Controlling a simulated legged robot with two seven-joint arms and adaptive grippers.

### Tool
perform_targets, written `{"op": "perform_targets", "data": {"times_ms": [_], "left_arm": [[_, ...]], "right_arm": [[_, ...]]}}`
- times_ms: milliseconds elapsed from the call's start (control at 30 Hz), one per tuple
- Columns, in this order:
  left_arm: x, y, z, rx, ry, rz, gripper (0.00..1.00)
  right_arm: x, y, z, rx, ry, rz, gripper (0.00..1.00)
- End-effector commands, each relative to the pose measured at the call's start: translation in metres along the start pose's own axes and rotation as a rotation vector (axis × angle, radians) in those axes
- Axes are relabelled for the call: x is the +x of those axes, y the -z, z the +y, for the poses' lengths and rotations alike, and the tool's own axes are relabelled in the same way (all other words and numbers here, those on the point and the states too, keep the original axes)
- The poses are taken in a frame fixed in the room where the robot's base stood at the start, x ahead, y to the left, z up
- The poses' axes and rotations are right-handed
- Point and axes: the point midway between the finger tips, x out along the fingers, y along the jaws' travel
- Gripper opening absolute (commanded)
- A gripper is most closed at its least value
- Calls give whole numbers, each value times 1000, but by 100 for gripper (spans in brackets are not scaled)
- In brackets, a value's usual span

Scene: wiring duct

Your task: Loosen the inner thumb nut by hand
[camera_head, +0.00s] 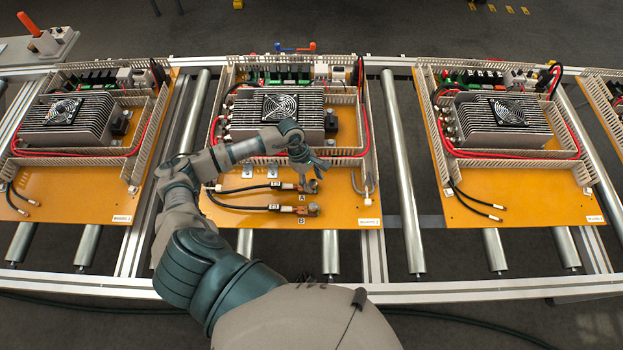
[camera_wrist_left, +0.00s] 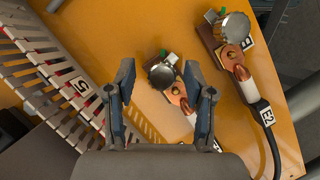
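The inner thumb nut (camera_wrist_left: 162,75) is a round silvery knob on a copper lug, nearer the slotted duct. In the head view the inner nut (camera_head: 312,187) stands by label A, just below my left gripper (camera_head: 310,165). My right gripper is not in view.
The slotted duct wall (camera_wrist_left: 45,65) runs close to the left finger in the wrist view. A finned power unit (camera_head: 255,110) with a fan sits behind on the orange board (camera_head: 345,212). Similar boards stand left and right on the roller conveyor (camera_head: 405,190).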

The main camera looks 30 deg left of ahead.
Motion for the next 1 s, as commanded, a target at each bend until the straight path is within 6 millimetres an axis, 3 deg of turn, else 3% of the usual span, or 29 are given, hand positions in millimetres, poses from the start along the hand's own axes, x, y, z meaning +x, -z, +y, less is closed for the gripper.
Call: {"op": "perform_targets", "data": {"times_ms": [267,700,1000], "left_arm": [[-12,3,0,0,-2,0,53],[-100,1,2,0,-2,2,53],[-119,0,2,0,2,1,53]], "right_arm": [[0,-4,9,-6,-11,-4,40],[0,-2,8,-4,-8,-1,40],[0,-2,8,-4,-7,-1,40]]}}
